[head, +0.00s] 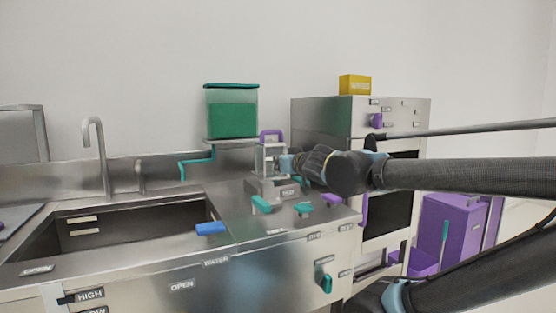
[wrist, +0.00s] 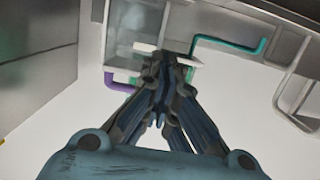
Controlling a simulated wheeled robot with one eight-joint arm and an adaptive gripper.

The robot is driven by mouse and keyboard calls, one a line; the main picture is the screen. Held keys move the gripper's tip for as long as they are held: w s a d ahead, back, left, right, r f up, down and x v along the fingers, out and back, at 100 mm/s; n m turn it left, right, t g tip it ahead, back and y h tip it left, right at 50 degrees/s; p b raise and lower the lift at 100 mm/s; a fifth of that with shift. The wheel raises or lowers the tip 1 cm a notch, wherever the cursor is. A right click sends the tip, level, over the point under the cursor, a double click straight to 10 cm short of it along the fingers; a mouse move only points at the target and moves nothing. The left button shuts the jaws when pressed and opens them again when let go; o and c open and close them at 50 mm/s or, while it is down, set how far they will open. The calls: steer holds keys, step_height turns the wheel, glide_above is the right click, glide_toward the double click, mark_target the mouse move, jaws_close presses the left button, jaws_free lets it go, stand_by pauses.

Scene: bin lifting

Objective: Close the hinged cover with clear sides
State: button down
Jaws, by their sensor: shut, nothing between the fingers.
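The hinged cover with clear sides (head: 266,158) is a small box with a pale frame above a metal base (head: 272,187) on the counter. Its purple handle (head: 272,134) is at the top in the head view. My gripper (head: 284,162) is at the cover's right side, and my wrist hides part of the cover there. In the wrist view, the cover (wrist: 133,28) fills the upper middle, with the purple handle (wrist: 118,83) at lower left. My gripper (wrist: 167,56) is shut and empty, its tips over the cover's pale edge. Contact cannot be told.
Teal handles (head: 262,204) stand on the counter front, below the cover. A green-filled container (head: 231,112) is on a shelf behind, with a teal pipe (head: 197,163) below. A sink (head: 130,235) lies left; a steel oven cabinet (head: 340,115) stands right.

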steer(key=f, duration=0.2)
steer(key=s+f, duration=0.1)
steer(key=f, duration=0.4)
steer(key=shift+s+d+f, duration=0.15)
steer(key=shift+d+f, duration=0.2)
steer(key=shift+f, duration=1.05)
steer(key=shift+s, duration=0.15)
